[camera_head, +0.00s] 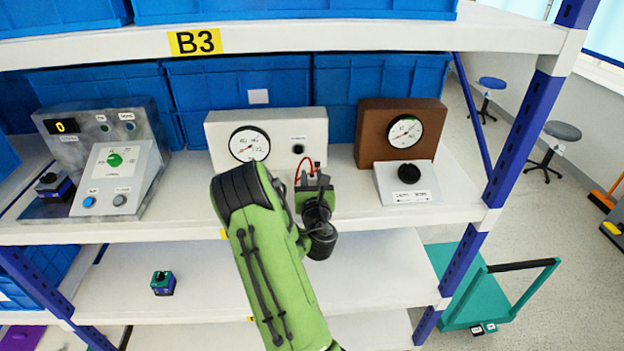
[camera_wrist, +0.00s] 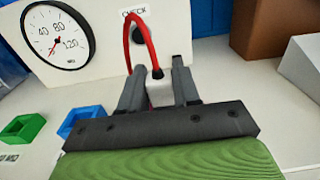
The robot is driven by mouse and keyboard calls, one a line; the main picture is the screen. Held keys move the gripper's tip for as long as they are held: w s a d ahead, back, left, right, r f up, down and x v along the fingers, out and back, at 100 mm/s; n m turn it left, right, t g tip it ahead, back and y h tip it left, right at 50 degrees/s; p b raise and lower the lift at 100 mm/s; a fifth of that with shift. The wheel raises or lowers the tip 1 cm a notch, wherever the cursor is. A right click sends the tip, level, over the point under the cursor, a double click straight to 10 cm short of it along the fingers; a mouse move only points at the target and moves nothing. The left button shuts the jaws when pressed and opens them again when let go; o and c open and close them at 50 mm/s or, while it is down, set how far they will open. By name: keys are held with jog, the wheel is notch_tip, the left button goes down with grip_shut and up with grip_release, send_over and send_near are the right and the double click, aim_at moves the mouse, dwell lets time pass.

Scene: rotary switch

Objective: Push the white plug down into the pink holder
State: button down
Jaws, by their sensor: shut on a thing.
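My gripper (camera_head: 313,180) is over the middle shelf, in front of the white gauge box. In the wrist view my gripper (camera_wrist: 158,78) is shut on the white plug (camera_wrist: 160,94), which sits between the two grey fingers. A red cable with a black end runs from the plug's top in an arc towards the box; the cable also shows in the head view. I cannot tell whether the plug touches a holder.
A green holder (camera_wrist: 22,129) and a blue holder (camera_wrist: 80,121) stand on the shelf left of my gripper. The white gauge box (camera_head: 281,128) stands close behind. A brown gauge box (camera_head: 370,145) is at right, a grey control panel (camera_head: 122,175) at left.

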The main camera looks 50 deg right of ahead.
jog(key=shift+f+b, duration=0.4)
jog(key=shift+f, duration=0.1)
jog(key=c, duration=0.7)
grip_release()
jog(key=shift+c, duration=0.2)
